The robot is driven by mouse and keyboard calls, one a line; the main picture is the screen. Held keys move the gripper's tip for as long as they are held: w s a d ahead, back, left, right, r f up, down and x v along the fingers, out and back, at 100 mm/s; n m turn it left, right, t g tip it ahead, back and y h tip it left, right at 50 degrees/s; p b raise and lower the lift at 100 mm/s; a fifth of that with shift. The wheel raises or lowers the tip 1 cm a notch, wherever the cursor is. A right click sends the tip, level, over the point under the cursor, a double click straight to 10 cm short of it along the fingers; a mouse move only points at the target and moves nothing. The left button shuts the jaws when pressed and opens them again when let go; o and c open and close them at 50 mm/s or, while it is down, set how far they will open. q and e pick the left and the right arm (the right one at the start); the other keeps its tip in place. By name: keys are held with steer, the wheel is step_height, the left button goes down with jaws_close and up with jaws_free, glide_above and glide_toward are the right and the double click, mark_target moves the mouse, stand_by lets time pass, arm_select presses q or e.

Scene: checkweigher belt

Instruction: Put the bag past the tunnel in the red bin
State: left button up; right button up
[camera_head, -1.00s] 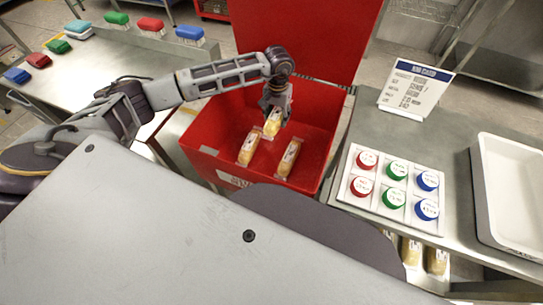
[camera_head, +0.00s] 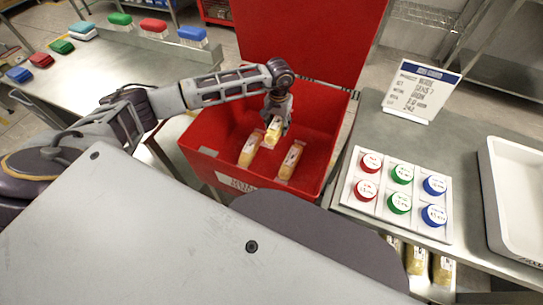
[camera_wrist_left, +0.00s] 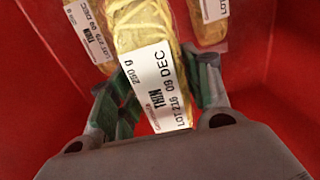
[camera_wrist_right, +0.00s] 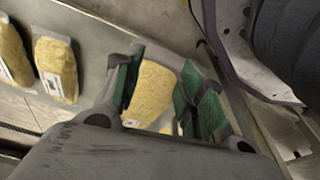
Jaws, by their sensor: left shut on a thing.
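My left gripper (camera_head: 277,113) is inside the open red bin (camera_head: 205,165), shut on a clear bag of yellow pasta (camera_head: 273,132). In the left wrist view the held bag (camera_wrist_left: 150,62) sits between the green-padded fingers (camera_wrist_left: 160,90), its white label reading THIN. Two similar bags, one on the left (camera_head: 249,150) and one on the right (camera_head: 290,162), lie on the bin floor below it. Whether the held bag touches them is unclear. My right gripper (camera_wrist_right: 160,85) shows only in its wrist view, fingers apart, with a pasta bag (camera_wrist_right: 148,95) showing beyond them.
The bin's red lid (camera_head: 310,40) stands up behind. On the right table are a board of coloured discs (camera_head: 385,220), a sign card (camera_head: 420,92) and a white tray (camera_head: 495,200). Coloured brushes (camera_head: 155,28) stand on the left table. Several bags (camera_head: 417,262) lie low at the right.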

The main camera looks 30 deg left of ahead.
arm_select(q)
steer(key=shift+f, duration=0.15)
step_height(320, 180, down, 6)
steer(key=shift+r+b, duration=0.2)
steer(key=shift+b, duration=0.15)
steer(key=shift+f, duration=0.15)
arm_select(e)
steer(key=shift+w+a+r, duration=0.2)
steer(key=shift+w+r, duration=0.05)
steer(key=shift+r, duration=0.35)
steer(key=shift+w+a+r, duration=0.2)
steer(key=shift+w+r, duration=0.05)
steer(key=shift+r, duration=0.3)
arm_select(q)
steer(key=shift+f, duration=1.9)
arm_select(e)
steer(key=shift+s+a+r, duration=0.15)
steer(key=shift+a+r, duration=0.05)
steer(key=shift+r, duration=0.4)
